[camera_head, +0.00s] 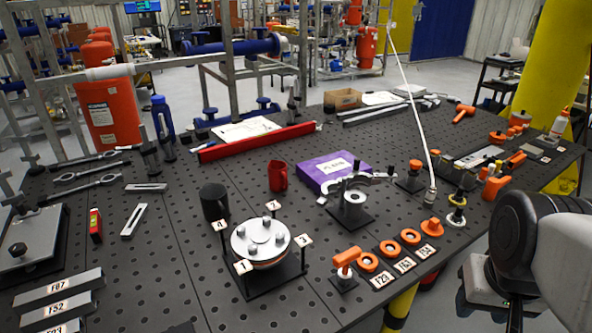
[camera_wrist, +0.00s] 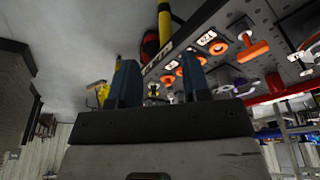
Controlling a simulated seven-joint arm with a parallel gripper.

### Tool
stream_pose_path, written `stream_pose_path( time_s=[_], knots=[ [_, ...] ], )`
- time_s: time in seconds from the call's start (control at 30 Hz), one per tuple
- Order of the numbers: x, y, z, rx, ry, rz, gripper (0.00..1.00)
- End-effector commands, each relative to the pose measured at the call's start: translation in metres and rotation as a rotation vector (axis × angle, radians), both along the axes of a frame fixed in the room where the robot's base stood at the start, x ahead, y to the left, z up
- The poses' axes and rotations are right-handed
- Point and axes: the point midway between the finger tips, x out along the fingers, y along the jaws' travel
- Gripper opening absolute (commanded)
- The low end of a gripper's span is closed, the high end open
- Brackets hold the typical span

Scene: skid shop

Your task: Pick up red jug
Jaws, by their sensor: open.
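The red jug (camera_head: 278,176) stands on the black perforated table, left of the purple box and right of a black mug. My gripper (camera_wrist: 160,82) shows only in the wrist view, with its two dark fingers apart and nothing between them. It is off to the side of the table, with the table edge beyond the fingers. In the head view only part of my arm shows at the right edge. I cannot make out the red jug clearly in the wrist view.
A black mug (camera_head: 214,202), a round flange on a stand (camera_head: 262,240), a purple box (camera_head: 333,171) and a metal clamp fixture (camera_head: 354,203) surround the jug. A long red bar (camera_head: 258,142) lies behind it. Orange parts (camera_head: 410,237) line the front edge. A white hose rises at the right.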

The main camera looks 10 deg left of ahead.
Motion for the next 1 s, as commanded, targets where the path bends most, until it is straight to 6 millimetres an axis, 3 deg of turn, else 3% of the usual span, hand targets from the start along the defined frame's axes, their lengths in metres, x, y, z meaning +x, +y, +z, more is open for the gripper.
stream_pose_path(
  time_s=[0.17,0.37,0.67,1.0],
  knots=[
    [0.004,0.001,0.001,0.000,-0.001,0.004,0.43],
    [0.027,0.008,0.007,0.002,-0.005,0.031,0.43],
    [0.101,0.038,0.021,0.007,-0.025,0.114,0.43],
    [0.195,0.089,0.025,0.016,-0.051,0.218,0.43]
  ],
)
